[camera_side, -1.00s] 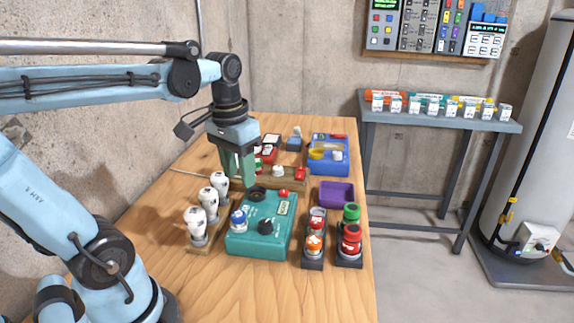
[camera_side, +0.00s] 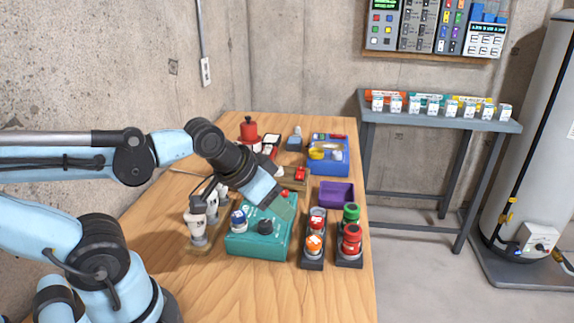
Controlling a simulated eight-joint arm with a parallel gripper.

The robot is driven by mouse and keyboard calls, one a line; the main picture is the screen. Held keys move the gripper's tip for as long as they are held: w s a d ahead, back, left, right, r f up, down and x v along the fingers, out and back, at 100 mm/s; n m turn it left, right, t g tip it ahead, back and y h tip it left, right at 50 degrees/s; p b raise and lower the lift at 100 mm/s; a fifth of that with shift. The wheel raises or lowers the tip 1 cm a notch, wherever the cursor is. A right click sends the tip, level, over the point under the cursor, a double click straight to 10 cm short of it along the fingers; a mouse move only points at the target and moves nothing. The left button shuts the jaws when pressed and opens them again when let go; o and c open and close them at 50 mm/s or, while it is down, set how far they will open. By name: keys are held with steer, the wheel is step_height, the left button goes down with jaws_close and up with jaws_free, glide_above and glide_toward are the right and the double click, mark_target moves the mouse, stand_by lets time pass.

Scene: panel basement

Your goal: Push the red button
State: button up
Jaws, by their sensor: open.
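My gripper (camera_side: 284,208) is tilted down to the right, over the right part of the teal box (camera_side: 255,245). Its jaws look empty, and it hides part of the box top. A small red button (camera_side: 285,193) on that box shows just behind the fingers; I cannot tell the gap.
White knobs (camera_side: 198,225) stand left of the teal box, partly behind my arm. A green button (camera_side: 351,212), an orange button (camera_side: 314,243) and a purple tray (camera_side: 337,193) are to the right. A blue box (camera_side: 328,165) stands at the back. The front of the wooden table (camera_side: 265,290) is clear.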

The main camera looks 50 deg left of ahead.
stand_by(0.4)
jaws_close()
stand_by(1.6)
